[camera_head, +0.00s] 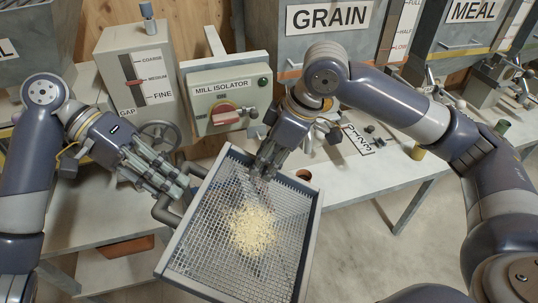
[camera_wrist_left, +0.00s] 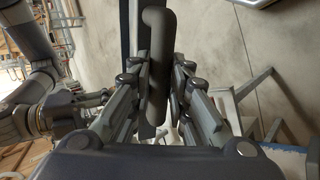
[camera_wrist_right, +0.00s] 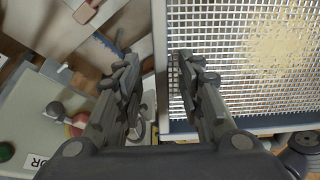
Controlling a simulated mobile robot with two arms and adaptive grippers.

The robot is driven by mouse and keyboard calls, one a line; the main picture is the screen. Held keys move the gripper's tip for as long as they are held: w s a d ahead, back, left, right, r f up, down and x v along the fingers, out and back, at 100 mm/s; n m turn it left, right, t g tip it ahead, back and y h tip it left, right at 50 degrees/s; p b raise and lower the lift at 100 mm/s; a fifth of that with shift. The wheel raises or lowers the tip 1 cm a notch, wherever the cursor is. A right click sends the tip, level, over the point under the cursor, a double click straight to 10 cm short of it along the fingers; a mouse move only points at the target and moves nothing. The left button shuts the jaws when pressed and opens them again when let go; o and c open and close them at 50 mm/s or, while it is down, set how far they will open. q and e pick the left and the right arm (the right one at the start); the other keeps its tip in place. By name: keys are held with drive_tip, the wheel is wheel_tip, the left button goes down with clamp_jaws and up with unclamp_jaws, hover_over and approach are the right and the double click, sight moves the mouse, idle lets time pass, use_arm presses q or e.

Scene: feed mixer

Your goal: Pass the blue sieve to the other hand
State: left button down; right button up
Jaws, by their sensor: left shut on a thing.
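The sieve (camera_head: 288,218), a wire mesh in a blue-grey frame, is held out in front of the bench with a heap of pale grain (camera_head: 252,230) on it. My left gripper (camera_head: 182,182) is shut on its dark handle (camera_wrist_left: 157,60) at the sieve's left side. My right gripper (camera_head: 264,168) is at the sieve's upper rim. In the right wrist view its fingers (camera_wrist_right: 160,100) stand apart, one on each side of the rim. I see no clear contact there.
Behind the sieve stand the mill isolator box (camera_head: 230,92) and the gap control box (camera_head: 138,70) with its handwheel. Grain (camera_head: 330,18) and meal (camera_head: 474,10) bins are at the back. The white bench (camera_head: 365,185) extends right; open floor (camera_head: 370,250) lies right of the sieve.

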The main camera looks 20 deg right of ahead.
clamp_jaws()
use_arm(q)
drive_tip(key=c, duration=1.4)
unclamp_jaws()
drive_tip(key=shift+c, duration=0.2)
